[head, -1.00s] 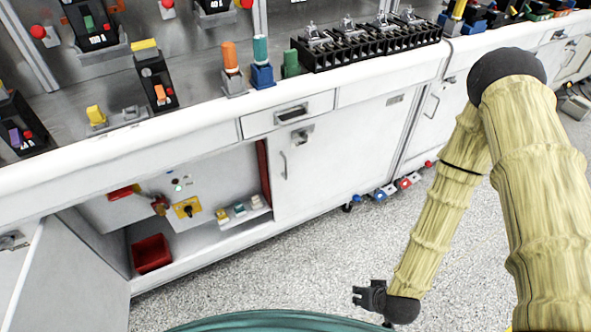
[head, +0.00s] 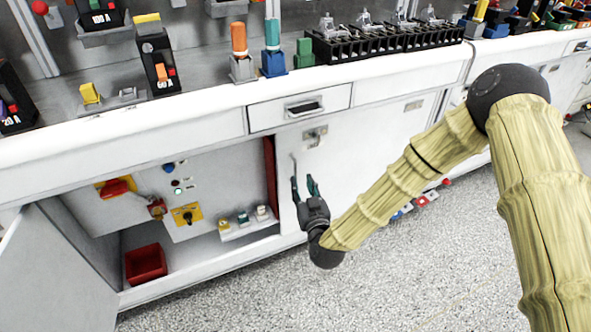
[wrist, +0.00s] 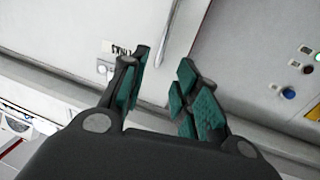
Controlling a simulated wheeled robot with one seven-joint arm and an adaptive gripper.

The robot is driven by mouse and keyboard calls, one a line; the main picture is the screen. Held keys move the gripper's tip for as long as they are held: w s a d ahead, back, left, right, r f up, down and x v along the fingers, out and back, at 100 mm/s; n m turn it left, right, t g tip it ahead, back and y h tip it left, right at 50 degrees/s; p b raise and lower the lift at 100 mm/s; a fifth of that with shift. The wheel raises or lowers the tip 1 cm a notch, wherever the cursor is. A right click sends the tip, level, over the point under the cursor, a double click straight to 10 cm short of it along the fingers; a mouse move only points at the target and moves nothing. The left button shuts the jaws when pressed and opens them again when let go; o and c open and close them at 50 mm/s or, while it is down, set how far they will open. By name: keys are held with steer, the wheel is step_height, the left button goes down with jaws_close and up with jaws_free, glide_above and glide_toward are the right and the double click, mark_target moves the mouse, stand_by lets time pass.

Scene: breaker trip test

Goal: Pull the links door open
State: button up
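The links door (head: 370,135) is a closed white cabinet door right of the open compartment. Its label (wrist: 122,47), reading LINKS, shows in the wrist view. The slim vertical handle (head: 293,163) is near the door's left edge, with a metal latch (head: 315,135) above it to the right. My gripper (head: 304,186) is open at the handle's lower part. In the wrist view, the handle (wrist: 183,30) runs down into the gap between my open fingertips (wrist: 164,62). Whether they touch it is unclear. The handle's lower end is partly hidden by my fingers.
The neighbouring compartment is open, with its door (head: 55,275) swung out at left. Inside are a red bin (head: 146,263) and a yellow switch plate (head: 187,214). A drawer (head: 300,107) sits above the links door.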

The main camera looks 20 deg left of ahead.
mark_target(296, 168)
steer(key=x, duration=0.9)
steer(key=shift+f+b, duration=0.1)
steer(key=shift+b, duration=0.2)
jaws_close()
